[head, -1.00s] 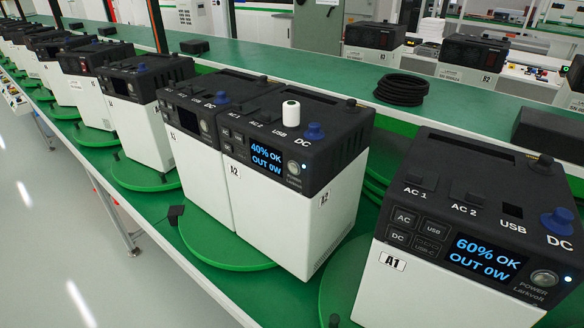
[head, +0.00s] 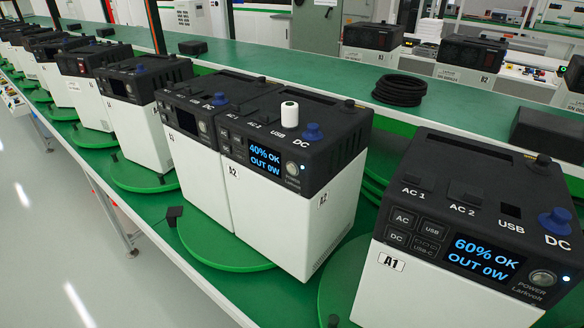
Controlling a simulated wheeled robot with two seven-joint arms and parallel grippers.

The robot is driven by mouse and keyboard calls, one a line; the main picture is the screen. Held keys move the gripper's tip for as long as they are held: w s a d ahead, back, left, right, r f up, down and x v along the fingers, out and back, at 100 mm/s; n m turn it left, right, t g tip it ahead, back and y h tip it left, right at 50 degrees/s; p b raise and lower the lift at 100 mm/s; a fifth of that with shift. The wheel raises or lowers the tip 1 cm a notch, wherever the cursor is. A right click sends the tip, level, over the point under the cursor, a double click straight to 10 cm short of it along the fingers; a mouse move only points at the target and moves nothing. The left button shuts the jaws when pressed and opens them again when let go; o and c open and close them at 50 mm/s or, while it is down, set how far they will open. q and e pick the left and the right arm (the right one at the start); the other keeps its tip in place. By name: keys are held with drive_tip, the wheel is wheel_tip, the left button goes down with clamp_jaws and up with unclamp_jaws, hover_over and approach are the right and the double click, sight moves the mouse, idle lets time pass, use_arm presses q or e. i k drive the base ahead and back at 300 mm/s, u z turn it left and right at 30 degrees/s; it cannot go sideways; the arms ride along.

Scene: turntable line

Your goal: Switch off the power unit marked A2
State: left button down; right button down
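The power unit marked A2 (head: 272,215) stands upright in the middle of the head view, a white box with a black top. Its lit screen (head: 265,159) reads "40% OK OUT 0W". A round button (head: 292,169) sits right of the screen, with a small white light (head: 303,167) lit beside it. A white cylinder (head: 289,114) stands on its top near the USB label, and a blue knob (head: 312,132) is by the DC label. Neither of my grippers is in view.
The power unit A1 (head: 400,285), lit "60% OK OUT 0W", stands at the right front. Another unit (head: 205,165) with a dark screen is close against A2's left. Green turntables (head: 215,248) carry the units. A coiled black cable (head: 400,89) lies on the rear green bench.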

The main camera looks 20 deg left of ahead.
sight(291, 168)
drive_tip(key=k, duration=1.35)
drive_tip(key=z, duration=0.7)
drive_tip(key=i, duration=1.25)
drive_tip(key=u, duration=0.7)
